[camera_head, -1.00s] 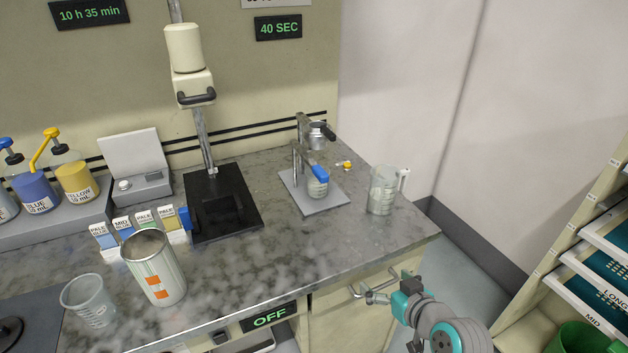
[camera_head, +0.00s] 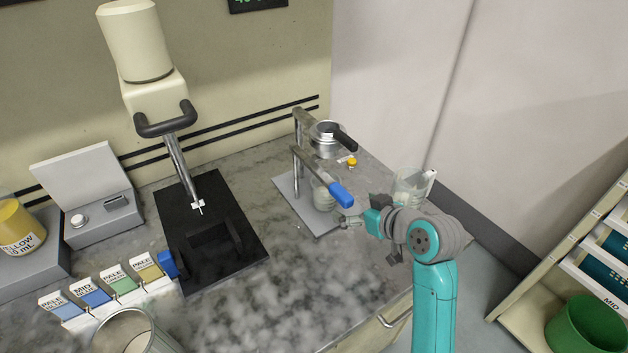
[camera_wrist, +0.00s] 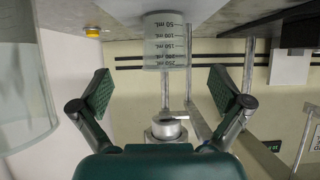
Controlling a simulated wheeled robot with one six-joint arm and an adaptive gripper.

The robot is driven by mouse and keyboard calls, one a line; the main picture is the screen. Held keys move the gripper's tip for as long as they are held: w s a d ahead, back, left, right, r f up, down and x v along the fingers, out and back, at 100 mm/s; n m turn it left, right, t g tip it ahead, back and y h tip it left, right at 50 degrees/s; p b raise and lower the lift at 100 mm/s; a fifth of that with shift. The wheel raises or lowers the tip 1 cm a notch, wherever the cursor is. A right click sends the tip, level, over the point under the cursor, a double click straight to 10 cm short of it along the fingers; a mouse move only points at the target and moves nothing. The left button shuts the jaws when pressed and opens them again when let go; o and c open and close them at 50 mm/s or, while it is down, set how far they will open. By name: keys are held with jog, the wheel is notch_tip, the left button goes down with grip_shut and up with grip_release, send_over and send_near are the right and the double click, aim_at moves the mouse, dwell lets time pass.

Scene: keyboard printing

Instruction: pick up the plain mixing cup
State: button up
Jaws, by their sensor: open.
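A clear cup (camera_head: 321,197) stands on the grey plate of the tap stand, under the blue-handled lever. In the wrist view the same cup (camera_wrist: 165,42) shows dark mL markings and appears upside down, ahead between the fingers. My gripper (camera_head: 350,223) is low over the counter, just to the right of this cup. In the wrist view my gripper (camera_wrist: 165,95) has its two green-padded fingers spread wide, with nothing between the pads. The frames do not show clearly which clear vessel is the plain mixing cup.
A clear jug with a handle (camera_head: 408,186) stands right behind my wrist, and a large clear vessel (camera_wrist: 22,85) is close at the wrist view's left. The blue lever handle (camera_head: 341,195) overhangs the cup. A yellow knob (camera_head: 352,162) lies behind. A metal can (camera_head: 128,333) is front left.

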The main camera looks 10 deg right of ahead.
aim_at(328, 196)
jog(key=shift+a+r+x, duration=0.1)
jog(key=shift+x, duration=1.75)
jog(key=shift+a+r+x, duration=0.1)
jog(key=shift+x, duration=1.75)
jog(key=shift+a+r+x, duration=0.1)
jog(key=shift+a+x, duration=0.05)
jog(key=shift+x, duration=1.7)
jog(key=shift+w, duration=0.1)
jog(key=c, duration=1.2)
jog(key=shift+r, duration=0.5)
jog(key=r, duration=0.2)
jog(key=shift+s+r, duration=0.2)
jog(key=shift+r, duration=0.15)
jog(key=s+d, duration=0.1)
jog(key=s, duration=0.4)
jog(key=s+d, duration=0.2)
jog(key=s, duration=0.4)
jog(key=s+d, duration=0.2)
jog(key=s, duration=0.3)
jog(key=shift+s+d, duration=0.25)
jog(key=shift+s, duration=0.15)
